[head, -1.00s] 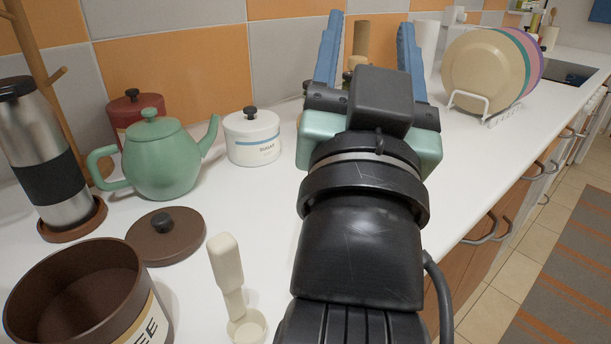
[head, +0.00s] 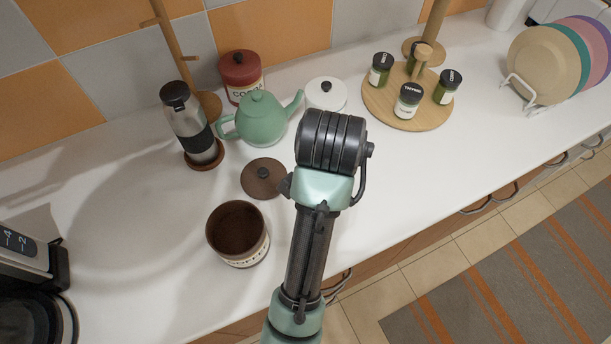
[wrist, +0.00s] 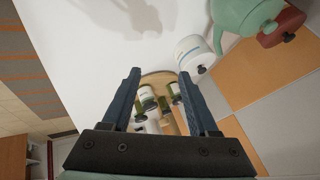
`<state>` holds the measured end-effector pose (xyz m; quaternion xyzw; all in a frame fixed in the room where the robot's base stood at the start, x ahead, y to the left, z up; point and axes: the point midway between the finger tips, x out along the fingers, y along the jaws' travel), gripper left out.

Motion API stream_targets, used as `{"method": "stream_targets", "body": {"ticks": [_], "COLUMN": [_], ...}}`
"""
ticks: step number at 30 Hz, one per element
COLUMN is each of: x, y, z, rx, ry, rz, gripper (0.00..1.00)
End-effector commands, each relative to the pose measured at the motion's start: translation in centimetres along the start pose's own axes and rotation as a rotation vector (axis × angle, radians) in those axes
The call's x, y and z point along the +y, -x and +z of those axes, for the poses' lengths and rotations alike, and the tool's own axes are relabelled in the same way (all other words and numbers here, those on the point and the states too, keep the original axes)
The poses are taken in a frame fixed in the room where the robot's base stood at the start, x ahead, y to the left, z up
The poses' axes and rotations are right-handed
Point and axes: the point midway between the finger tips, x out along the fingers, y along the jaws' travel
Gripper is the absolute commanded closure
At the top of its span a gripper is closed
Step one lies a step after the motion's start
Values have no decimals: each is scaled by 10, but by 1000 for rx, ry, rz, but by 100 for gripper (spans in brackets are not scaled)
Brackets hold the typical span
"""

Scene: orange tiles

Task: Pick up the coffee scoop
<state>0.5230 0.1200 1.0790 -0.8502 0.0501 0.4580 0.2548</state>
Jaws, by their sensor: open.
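The coffee scoop is not visible in either view now; in the head view my arm covers part of the counter beside the coffee canister. My gripper shows in the wrist view (wrist: 161,75), its two blue fingers spread wide with nothing held between them. In the head view its fingers are hidden behind my wrist. Beyond the fingertips in the wrist view are the spice jars (wrist: 147,98). The open brown coffee canister (head: 240,252) stands left of my arm, with its brown lid (head: 258,184) lying behind it.
A green teapot (head: 262,122), white sugar canister (head: 322,96), red canister (head: 240,75) and steel flask (head: 190,125) stand along the back. A round wooden spice rack (head: 385,110) and plate rack (head: 525,90) are to the right. White counter (head: 430,160) is clear right of my arm.

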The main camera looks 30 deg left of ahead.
Motion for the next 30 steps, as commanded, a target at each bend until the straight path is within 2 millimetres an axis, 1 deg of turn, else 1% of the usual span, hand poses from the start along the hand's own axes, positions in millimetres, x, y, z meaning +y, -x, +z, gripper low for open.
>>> {"method": "stream_targets", "body": {"ticks": [1,5,9,12,16,19,21,26,30], "x": [-5,2,11,18,25,29,32,41,51], "y": [21,42,67,83,95,97,93,74,55], "z": [2,28,52,65,77,82,87,97,109], "rx": [-58,-195,-316,-378,-429,-446,-450,-450,-451], "ry": [-16,-62,-106,-129,-147,-154,-156,-156,-155], "rz": [42,158,284,358,425,449,456,456,457], "gripper": [40,40,40,40,40,40,40,40,40]}}
